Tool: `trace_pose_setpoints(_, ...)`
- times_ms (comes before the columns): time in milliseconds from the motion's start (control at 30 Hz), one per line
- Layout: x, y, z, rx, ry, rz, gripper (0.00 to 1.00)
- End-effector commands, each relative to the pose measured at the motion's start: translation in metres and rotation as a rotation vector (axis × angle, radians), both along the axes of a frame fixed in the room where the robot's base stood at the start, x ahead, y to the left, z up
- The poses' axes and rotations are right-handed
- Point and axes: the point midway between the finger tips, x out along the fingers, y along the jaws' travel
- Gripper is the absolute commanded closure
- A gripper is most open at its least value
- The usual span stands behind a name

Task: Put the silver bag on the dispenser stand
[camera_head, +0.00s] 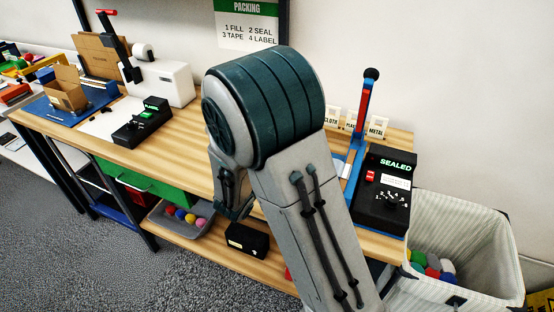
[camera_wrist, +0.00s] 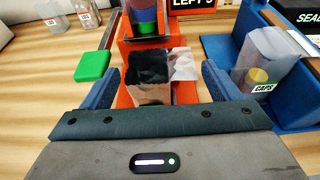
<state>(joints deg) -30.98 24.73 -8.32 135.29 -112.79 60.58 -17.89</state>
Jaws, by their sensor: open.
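The silver bag (camera_wrist: 149,68) is an open-topped, shiny bag with dark and tan reflections. It stands upright on the orange dispenser stand (camera_wrist: 128,48) in the wrist view. My gripper (camera_wrist: 163,86) is open, with one blue finger to the left of the bag and one to the right. Gaps show between the fingers and the bag. The bag's lower part is partly hidden by my gripper's body. In the head view my arm covers the stand, the bag and my gripper.
A blue stand with a clear CAPS bag (camera_wrist: 262,62) is close on the right. In the head view the black sealer (camera_head: 384,188) reads SEALED, and a striped bin (camera_head: 470,235) stands right of the wooden bench.

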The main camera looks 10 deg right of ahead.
Motion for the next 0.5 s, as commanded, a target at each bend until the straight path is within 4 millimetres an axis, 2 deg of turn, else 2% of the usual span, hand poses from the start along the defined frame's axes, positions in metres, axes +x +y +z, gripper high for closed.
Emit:
trace_pose_setpoints(100,-0.022,0.017,0.008,0.002,-0.003,0.005,0.17)
trace_pose_setpoints(300,-0.049,0.036,0.019,0.001,-0.001,0.003,0.17)
trace_pose_setpoints(500,-0.062,0.039,0.025,0.015,-0.004,-0.021,0.17)
